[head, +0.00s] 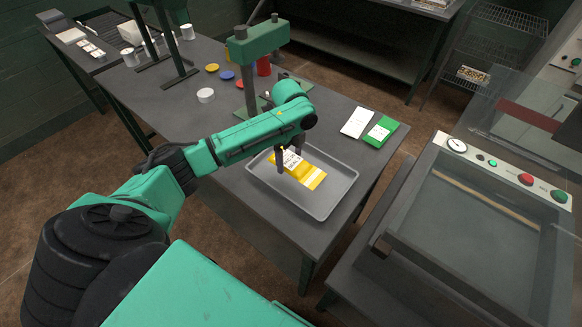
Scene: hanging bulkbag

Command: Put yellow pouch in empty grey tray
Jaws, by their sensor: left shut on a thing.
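The yellow pouch (311,177) has a white label and pale stripes. It is over the grey tray (324,208), inside the tray's outline; I cannot tell whether it touches the tray floor. The tray is shallow, with a raised rim, and holds nothing else that I can see. My left gripper (291,168) points down over the tray and is shut on the pouch near its labelled end. My right gripper is not in view.
A white pouch (357,122) and a green pouch (380,132) lie on the dark table (180,105) behind the tray. A green stand (247,70) rises behind my left arm. A machine with a clear lid (480,230) stands at the right.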

